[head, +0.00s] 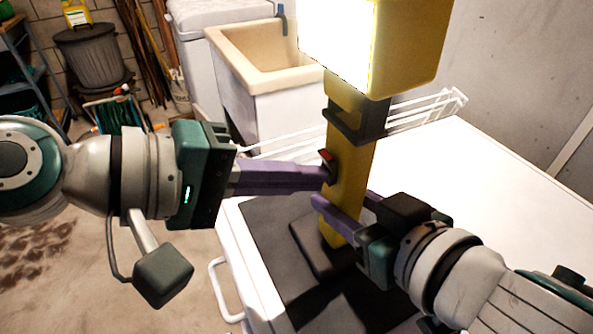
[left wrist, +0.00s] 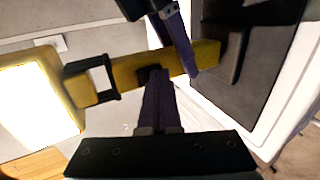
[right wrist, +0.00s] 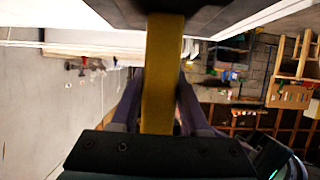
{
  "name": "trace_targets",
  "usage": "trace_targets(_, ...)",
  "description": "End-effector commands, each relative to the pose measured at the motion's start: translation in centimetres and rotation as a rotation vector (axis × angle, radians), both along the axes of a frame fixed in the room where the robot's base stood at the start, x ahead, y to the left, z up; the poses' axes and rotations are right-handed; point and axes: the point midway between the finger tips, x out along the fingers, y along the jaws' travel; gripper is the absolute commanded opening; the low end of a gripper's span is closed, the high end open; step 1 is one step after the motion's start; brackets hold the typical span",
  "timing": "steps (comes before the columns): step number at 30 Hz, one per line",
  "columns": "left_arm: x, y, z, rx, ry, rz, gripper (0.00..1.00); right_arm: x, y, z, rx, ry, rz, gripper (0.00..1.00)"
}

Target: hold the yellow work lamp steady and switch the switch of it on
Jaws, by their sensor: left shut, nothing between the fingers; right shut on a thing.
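The yellow work lamp (head: 345,180) stands upright on its dark foot (head: 318,250). Its lamp face (head: 340,38) glows bright white; the glow also shows in the left wrist view (left wrist: 38,95). A small red-and-black switch (head: 326,160) sits on the post's left side. My left gripper (head: 325,176) is shut and empty, its fingertips at the switch, seeming to touch it. In the left wrist view they hide most of the switch. My right gripper (head: 345,205) is shut on the lower post, one finger on each side; the right wrist view shows the post (right wrist: 160,75) between its fingers.
The lamp stands on a dark mat (head: 262,235) on a white surface (head: 470,190) with a white wire rack (head: 430,103) behind. A beige sink (head: 235,55) is at the back, a grey bin (head: 95,55) at the back left. The white surface right of the lamp is clear.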

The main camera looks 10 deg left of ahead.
Motion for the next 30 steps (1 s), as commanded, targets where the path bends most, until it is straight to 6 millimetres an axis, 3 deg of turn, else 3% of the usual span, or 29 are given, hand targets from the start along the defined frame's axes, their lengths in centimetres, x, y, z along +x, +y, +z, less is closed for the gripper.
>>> trace_targets(12, 0.0, -0.1, 1.6, -0.003, -0.003, 0.0, 0.0, -0.1, 0.1, -0.1, 0.0, 0.0, 0.004, 0.0)
trace_targets(30, -0.1, 0.3, 2.1, -0.005, -0.008, 0.002, 0.0, -0.2, 0.2, -0.1, -0.001, 0.0, 0.006, 0.0)
